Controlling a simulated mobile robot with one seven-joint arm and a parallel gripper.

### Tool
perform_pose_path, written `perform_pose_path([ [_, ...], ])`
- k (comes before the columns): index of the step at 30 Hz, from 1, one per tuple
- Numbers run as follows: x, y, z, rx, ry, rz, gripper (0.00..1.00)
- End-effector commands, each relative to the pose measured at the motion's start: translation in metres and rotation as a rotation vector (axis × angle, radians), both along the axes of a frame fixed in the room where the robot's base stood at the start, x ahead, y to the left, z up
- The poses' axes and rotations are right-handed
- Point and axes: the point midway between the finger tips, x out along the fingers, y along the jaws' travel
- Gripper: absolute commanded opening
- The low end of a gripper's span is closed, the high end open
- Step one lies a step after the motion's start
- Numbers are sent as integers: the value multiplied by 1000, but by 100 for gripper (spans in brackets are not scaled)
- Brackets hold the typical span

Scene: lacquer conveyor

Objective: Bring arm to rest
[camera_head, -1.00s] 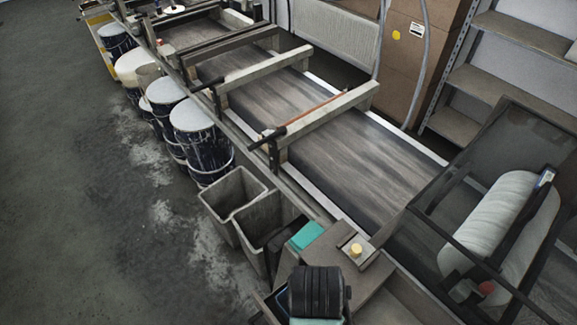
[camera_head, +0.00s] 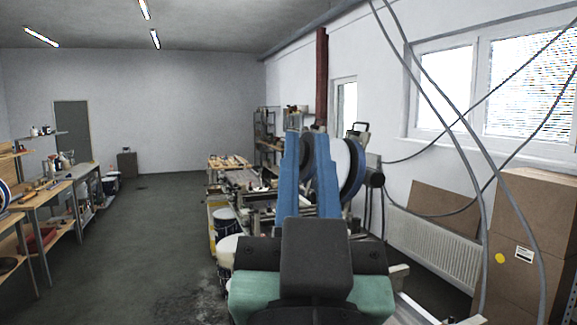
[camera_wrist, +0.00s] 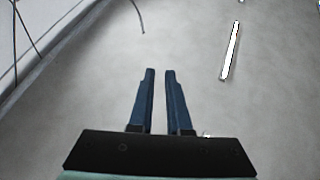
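My gripper (camera_head: 306,135) stands upright in the lower middle of the head view, its two blue fingers pointing up. In the wrist view my gripper (camera_wrist: 160,71) also shows, with a narrow gap between the fingers and nothing held. Behind the fingers the wrist camera sees the grey ceiling (camera_wrist: 200,50). The gripper touches nothing that I can see. My arm hides part of the conveyor line in the head view.
The conveyor line, with buckets (camera_head: 226,219) along its left side, runs away behind my arm. A cardboard box (camera_head: 520,235) and a radiator (camera_head: 430,245) stand at the right. Cables hang at the right. The floor (camera_head: 150,240) is open on the left, before shelving (camera_head: 60,190).

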Motion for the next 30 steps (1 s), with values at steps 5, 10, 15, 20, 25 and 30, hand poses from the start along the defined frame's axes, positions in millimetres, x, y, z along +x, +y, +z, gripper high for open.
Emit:
perform_pose_path([
  [5,-41,14,50,-47,-197,1,16],
  [10,-47,16,55,-53,-222,-2,16],
  [15,-46,15,54,-52,-219,-2,16],
  [20,-46,15,35,-50,-217,0,16],
  [25,-45,16,0,-49,-218,6,16],
  [30,-45,17,-8,-48,-217,9,16],
])
